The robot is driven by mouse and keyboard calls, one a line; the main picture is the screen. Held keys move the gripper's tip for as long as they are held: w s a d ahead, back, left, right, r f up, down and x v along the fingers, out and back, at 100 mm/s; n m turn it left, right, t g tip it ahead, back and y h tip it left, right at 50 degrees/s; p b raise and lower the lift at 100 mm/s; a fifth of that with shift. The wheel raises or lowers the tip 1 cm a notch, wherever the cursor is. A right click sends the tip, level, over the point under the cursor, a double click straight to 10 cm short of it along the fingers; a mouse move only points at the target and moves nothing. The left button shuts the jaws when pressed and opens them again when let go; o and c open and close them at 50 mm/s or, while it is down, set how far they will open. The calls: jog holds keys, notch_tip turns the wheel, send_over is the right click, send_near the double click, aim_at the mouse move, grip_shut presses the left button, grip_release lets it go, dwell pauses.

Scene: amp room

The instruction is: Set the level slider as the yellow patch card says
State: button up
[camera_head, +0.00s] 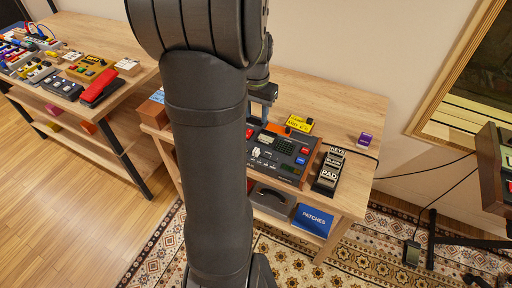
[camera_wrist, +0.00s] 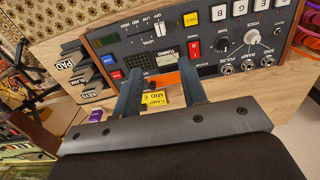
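The yellow patch card (camera_head: 300,123) lies behind the dark console (camera_head: 281,150). It also shows in the wrist view (camera_wrist: 156,99) between my fingers; its small print is hard to read, with a line that looks like "MID". The level slider (camera_wrist: 159,29) is on the console panel near small LOW, MID and HIGH marks; its exact setting is too small to tell. My gripper (camera_wrist: 160,76) is open and empty above the console's edge, apart from the slider. In the head view my arm hides part of the console and most of my gripper.
Near the slider are a yellow button (camera_wrist: 190,19), a red rocker switch (camera_wrist: 194,45) and knobs (camera_wrist: 252,37). A pedal block labelled KEYS and PAD (camera_head: 328,171) stands right of the console. A purple block (camera_head: 364,139) sits at the table's right, with bare wood around it.

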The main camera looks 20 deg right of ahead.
notch_tip(320, 180, down, 17)
jog(key=shift+r, duration=0.2)
dwell(0.3)
grip_shut()
